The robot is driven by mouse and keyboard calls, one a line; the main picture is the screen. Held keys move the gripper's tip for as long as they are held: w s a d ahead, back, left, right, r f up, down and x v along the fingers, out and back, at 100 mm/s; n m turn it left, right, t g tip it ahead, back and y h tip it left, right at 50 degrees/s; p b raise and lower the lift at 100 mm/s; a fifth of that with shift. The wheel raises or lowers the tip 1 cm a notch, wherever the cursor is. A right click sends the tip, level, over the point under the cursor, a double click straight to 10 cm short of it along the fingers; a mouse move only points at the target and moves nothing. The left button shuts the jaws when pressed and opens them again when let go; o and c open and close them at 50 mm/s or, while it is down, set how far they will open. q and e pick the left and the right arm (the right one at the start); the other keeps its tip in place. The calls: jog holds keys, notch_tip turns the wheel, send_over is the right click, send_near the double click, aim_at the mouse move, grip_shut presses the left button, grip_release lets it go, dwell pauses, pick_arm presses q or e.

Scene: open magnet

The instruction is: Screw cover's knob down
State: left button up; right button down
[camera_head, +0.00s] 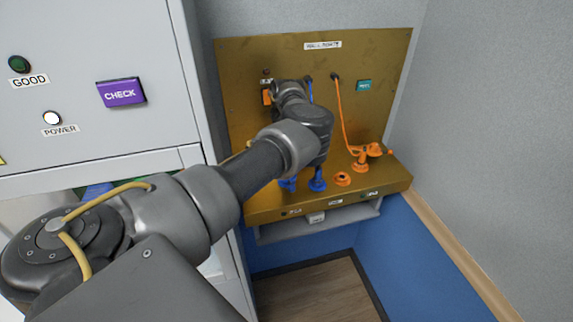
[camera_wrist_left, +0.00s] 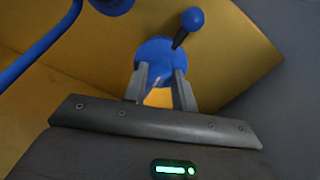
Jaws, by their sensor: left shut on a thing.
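In the left wrist view, my left gripper (camera_wrist_left: 161,80) has its two fingers shut on a blue round knob (camera_wrist_left: 160,52). A short dark stem with a blue ball end (camera_wrist_left: 194,19) sticks out beside the knob. Blue parts (camera_head: 318,182) show on the ledge of the brass-coloured panel in the head view, partly behind my left arm. My left gripper itself is hidden there by the arm. I cannot tell from these frames how far down the knob sits. My right gripper is in neither view.
An orange fitting with a cord (camera_head: 366,152) and an orange ring (camera_head: 342,179) are on the ledge to the right. The brass-coloured panel (camera_head: 385,75) stands behind. A grey cabinet (camera_head: 100,40) with a purple CHECK button (camera_head: 121,93) is at left. Grey wall closes the right side.

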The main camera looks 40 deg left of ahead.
pick_arm(q)
jog(key=shift+d, duration=0.1)
dwell(0.4)
jog(key=o, duration=1)
jog(key=shift+r, duration=0.1)
jog(key=shift+r, duration=0.3)
notch_tip(320, 180, up, 10)
jog(key=b, duration=0.2)
jog(key=shift+s, duration=0.2)
